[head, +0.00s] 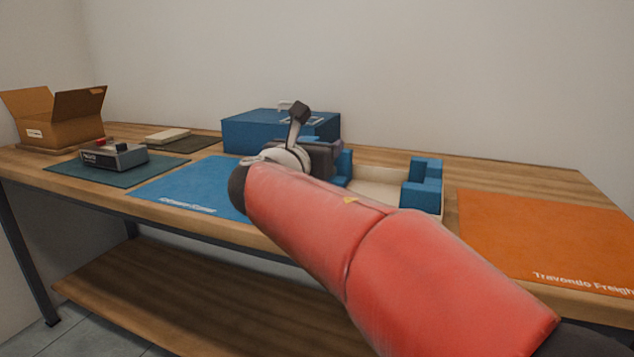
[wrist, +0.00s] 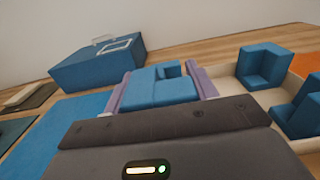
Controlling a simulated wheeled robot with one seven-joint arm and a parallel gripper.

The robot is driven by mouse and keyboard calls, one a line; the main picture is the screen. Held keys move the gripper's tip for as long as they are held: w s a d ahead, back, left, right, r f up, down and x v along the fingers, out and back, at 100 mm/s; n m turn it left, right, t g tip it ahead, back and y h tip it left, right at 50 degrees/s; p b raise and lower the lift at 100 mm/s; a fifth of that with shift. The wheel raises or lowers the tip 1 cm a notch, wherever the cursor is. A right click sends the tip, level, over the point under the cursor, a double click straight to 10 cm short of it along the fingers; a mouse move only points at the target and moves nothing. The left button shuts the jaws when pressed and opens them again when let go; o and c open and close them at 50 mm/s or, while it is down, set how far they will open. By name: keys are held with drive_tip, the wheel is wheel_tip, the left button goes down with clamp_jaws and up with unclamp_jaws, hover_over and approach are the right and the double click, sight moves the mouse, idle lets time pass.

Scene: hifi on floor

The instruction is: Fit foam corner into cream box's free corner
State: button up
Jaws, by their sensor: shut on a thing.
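The cream box (head: 378,188) stands open on the bench, right of my gripper (head: 326,153); its wall also shows in the wrist view (wrist: 228,82). My gripper's purple fingers (wrist: 161,86) are shut on a blue foam corner (wrist: 155,92), left of the box in the wrist view. Two blue foam corners sit at the box's right end, a far one (wrist: 262,66) and a near one (wrist: 300,112). A blue piece (head: 344,165) shows beside my gripper in the head view; I cannot tell whether it is the held one. My arm hides the box's near left part.
A blue box (head: 265,132) stands behind my gripper. A blue mat (head: 185,187) lies left and an orange mat (head: 545,235) right, both clear. Further left are a grey device (head: 115,157), a cream slab (head: 168,136) on a dark mat and an open cardboard box (head: 65,125).

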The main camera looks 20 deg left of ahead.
drive_tip(key=shift+f+b, duration=0.5)
drive_tip(key=shift+f, duration=2.1)
drive_tip(key=o, duration=1)
drive_tip(key=shift+r, duration=0.1)
drive_tip(key=s, duration=1.2)
drive_tip(key=shift+a, duration=0.4)
